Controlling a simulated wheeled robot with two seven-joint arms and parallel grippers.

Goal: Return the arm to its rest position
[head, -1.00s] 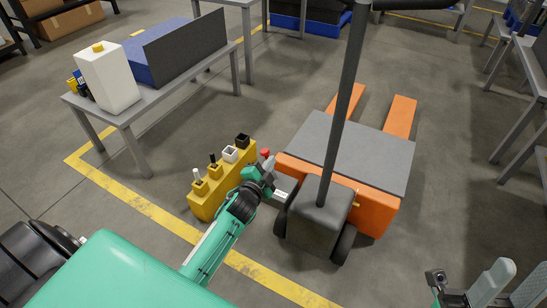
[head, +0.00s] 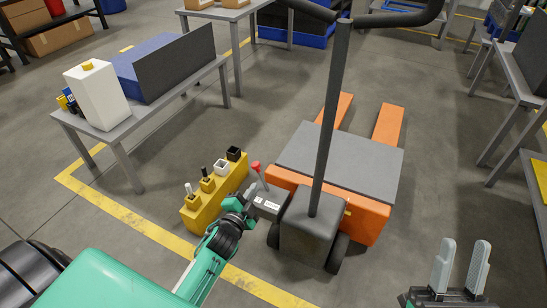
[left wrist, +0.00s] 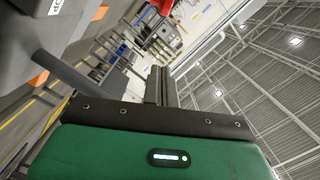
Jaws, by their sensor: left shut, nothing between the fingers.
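My left arm (head: 205,265), green and white with dark joints, reaches up from the bottom left in the head view. Its left gripper (head: 262,181) is beside a grey labelled box (head: 270,204) and a red knob (head: 256,165); it is shut and empty. Contact with the box or knob cannot be told. In the left wrist view the dark shut fingers (left wrist: 162,85) rise beyond the green wrist body (left wrist: 110,155). My right gripper (head: 460,267) is at the lower right, two pale fingers apart, empty, above the floor.
An orange pallet truck (head: 370,218) with a grey deck and dark handle (head: 333,110) stands close to the left gripper. A yellow holder (head: 207,212) with several small items is just left. A grey table (head: 150,115) stands further left. Open floor lies around the right gripper.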

